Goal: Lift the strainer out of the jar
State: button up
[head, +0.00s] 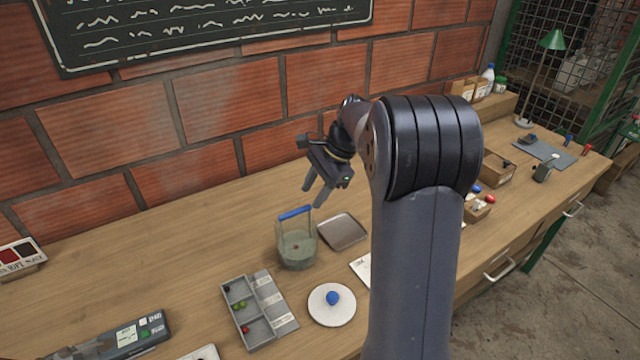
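The jar (297,251) is a squat, greenish see-through vessel on the wooden bench, left of my arm. The strainer's blue handle (295,213) stands up above the jar's rim on thin side wires. The strainer's lower part is inside the jar, with a small reddish thing showing there. My gripper (312,196) is above and slightly right of the blue handle, pointing down. Its two fingers are apart with nothing between them. It seems clear of the handle, though the exact gap is hard to judge.
A grey square tray (342,231) lies right of the jar. A brick wall stands behind.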

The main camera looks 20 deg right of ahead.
aim_at(304, 207)
jog(key=x, duration=0.8)
jog(key=shift+a+f, duration=0.1)
jog(key=shift+a, duration=0.05)
jog(key=shift+c, duration=0.4)
grip_shut()
